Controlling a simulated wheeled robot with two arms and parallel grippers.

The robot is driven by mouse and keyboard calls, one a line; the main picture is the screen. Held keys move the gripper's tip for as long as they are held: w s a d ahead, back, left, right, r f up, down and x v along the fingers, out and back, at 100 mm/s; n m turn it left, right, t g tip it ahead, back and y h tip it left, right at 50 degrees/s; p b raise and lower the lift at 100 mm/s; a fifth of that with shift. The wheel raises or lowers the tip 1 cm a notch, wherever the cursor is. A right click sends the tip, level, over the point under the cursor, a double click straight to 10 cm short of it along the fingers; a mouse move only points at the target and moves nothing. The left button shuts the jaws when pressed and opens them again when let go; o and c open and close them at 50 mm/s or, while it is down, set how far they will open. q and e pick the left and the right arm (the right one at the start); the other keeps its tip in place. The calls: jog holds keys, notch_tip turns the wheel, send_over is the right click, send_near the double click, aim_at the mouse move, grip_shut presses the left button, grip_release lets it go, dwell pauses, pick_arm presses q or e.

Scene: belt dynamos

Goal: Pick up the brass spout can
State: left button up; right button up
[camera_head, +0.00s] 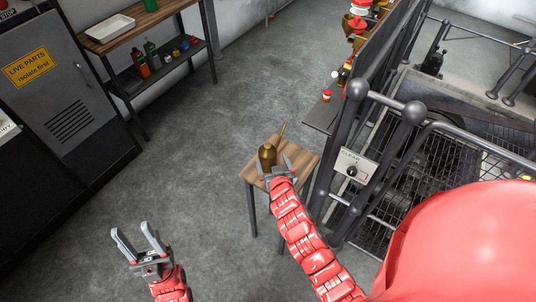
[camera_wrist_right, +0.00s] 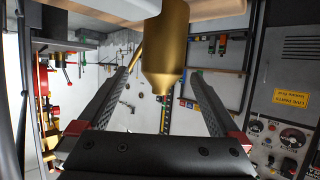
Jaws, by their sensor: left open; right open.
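The brass spout can (camera_head: 267,153) stands on a small wooden stool (camera_head: 305,158), its thin spout pointing up and to the right in the head view. My right gripper (camera_head: 273,168) is at the can's near side, with its fingers open. In the right wrist view, the brass can (camera_wrist_right: 166,50) shows between the two spread fingers of my right gripper (camera_wrist_right: 160,88); I cannot tell whether either finger touches it. My left gripper (camera_head: 138,240) is open and empty over the floor, at the lower left of the head view.
A railing with round knobs (camera_head: 358,89) and a control plate (camera_head: 352,167) stands just right of the stool. A shelf unit (camera_head: 140,38) with a white tray (camera_head: 110,28) and bottles is at the upper left, beside a grey cabinet (camera_head: 70,85). Floor left of the stool is clear.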

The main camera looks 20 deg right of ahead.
aim_at(269, 157)
jog(key=shift+w+f, duration=0.15)
jog(key=shift+w, duration=0.45)
jog(key=shift+w+f+p, duration=0.15)
jog(key=shift+w+p, duration=0.5)
jog(key=shift+w, duration=0.1)
jog(key=shift+p+x, duration=0.4)
jog(key=shift+x, duration=1.5)
jog(key=shift+c, duration=0.3)
grip_shut()
jog(key=shift+s, duration=0.1)
